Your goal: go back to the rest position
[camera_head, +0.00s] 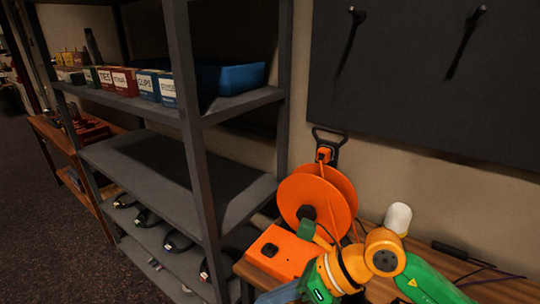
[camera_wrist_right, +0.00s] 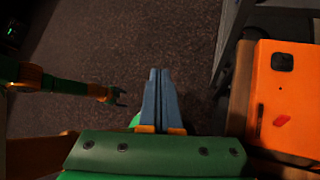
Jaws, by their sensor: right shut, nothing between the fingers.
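My right arm comes in at the lower right of the head view. Its gripper (camera_head: 280,294) is partly cut off by the bottom edge, in front of the orange box. In the right wrist view my right gripper (camera_wrist_right: 158,75) has its two blue-grey fingers together with nothing between them, over dark floor. My left gripper (camera_wrist_right: 118,96) shows small at the left of the right wrist view, its fingers apart and empty. It is not in the head view.
An orange box (camera_head: 280,252) and an orange cable reel (camera_head: 316,203) stand on the wooden desk (camera_head: 508,290), close to my right arm. A white-topped object (camera_head: 398,217) is behind the arm. A grey shelf (camera_head: 160,170) holds boxes and a blue bin (camera_head: 231,77). The floor (camera_wrist_right: 185,30) ahead is clear.

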